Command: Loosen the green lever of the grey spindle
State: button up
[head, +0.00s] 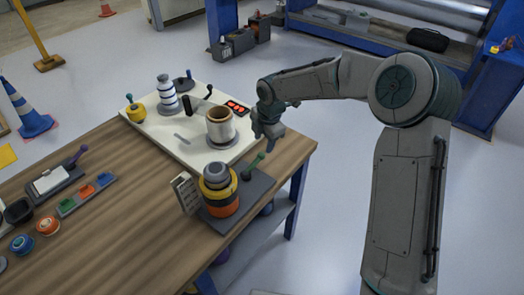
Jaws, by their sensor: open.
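The green lever (256,162) sticks up and to the right from a small dark mount at the table's right front. Beside it on the same dark grey plate (259,189) stands a spindle with a grey top (216,171) and yellow, dark and orange bands (222,206). I take this to be the grey spindle. My gripper (270,146) points down just above and to the right of the lever in the picture, open and empty. It appears apart from the lever; the exact gap in depth cannot be told.
A small keypad-like panel (185,191) stands left of the banded spindle. Trays and parts lie at left; the middle wood is clear.

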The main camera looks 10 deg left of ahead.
jog(key=shift+s+d+r, duration=0.1)
jog(key=shift+r, duration=0.7)
jog(key=shift+s+d+r, duration=0.15)
jog(key=shift+r, duration=0.6)
jog(key=shift+s+d+r, duration=0.1)
jog(key=shift+r, duration=0.7)
